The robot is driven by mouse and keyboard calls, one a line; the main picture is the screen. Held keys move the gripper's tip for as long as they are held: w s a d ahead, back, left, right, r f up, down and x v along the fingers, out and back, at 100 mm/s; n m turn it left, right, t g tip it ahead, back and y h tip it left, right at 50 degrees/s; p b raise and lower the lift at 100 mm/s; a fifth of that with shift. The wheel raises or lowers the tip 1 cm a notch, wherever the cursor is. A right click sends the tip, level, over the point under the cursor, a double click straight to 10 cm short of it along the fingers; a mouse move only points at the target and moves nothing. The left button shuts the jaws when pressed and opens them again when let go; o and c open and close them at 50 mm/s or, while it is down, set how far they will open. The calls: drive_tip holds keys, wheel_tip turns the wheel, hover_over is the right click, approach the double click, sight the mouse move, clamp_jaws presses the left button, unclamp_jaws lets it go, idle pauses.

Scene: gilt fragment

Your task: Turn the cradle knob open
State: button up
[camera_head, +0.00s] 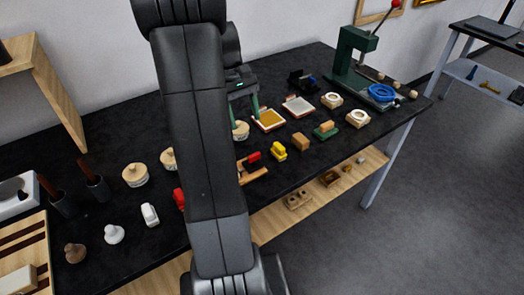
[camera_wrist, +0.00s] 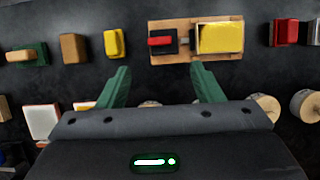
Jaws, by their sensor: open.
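A wooden cradle (camera_wrist: 168,55) lies on the black bench top at the top centre of the wrist view. It carries a red bar-shaped knob (camera_wrist: 161,41) on a black block at its left and a yellow block (camera_wrist: 221,38) at its right. In the head view the red knob (camera_head: 253,156) shows beside my arm, which hides part of the cradle (camera_head: 256,174). My gripper (camera_wrist: 160,68) is open and empty, its green fingers pointing toward the cradle and apart from the knob. It also shows in the head view (camera_head: 243,113), behind my arm.
Near the cradle stand a yellow piece (camera_head: 278,151), a wooden block (camera_head: 300,141) and a green-based piece (camera_head: 326,130). Framed plates (camera_head: 269,120) and round-topped boxes (camera_head: 357,118) lie farther back. A green press (camera_head: 350,60) stands at the far right end.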

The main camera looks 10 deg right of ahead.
sight(254, 158)
drive_tip(key=x, duration=1.1)
drive_tip(key=shift+f, duration=0.3)
drive_tip(key=shift+c, duration=0.2)
drive_tip(key=c, duration=1)
